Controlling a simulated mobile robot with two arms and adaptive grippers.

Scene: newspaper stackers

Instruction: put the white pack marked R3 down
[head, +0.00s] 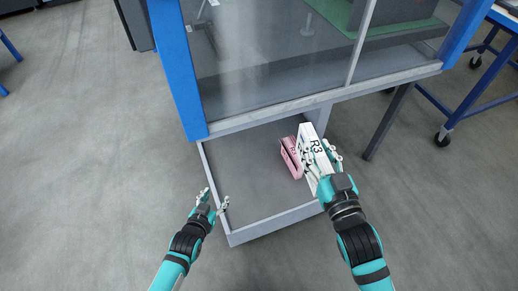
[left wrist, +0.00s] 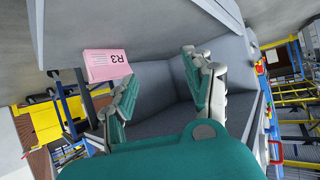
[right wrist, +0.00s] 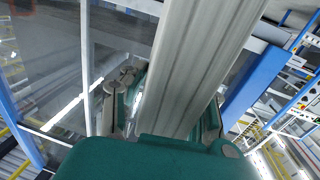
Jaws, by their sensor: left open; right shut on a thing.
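The white pack marked R3 (head: 312,153) is in my right gripper (head: 328,166), at the right side of a low grey tray (head: 262,222). In the right wrist view the pack's pale side (right wrist: 195,70) fills the space between the fingers. A pink pack (head: 291,158) lies in the tray just left of the white pack; the left wrist view shows R3 on the pink pack (left wrist: 106,65). The gap under the white pack is hidden in the head view. My left gripper (head: 214,200) is open and empty over the tray's left edge.
A glass-fronted machine with blue posts (head: 178,70) stands behind the tray, its grey lower beam (head: 265,118) crossing above the tray's back. The left and middle of the tray floor are bare. A blue wheeled table (head: 470,105) stands at right.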

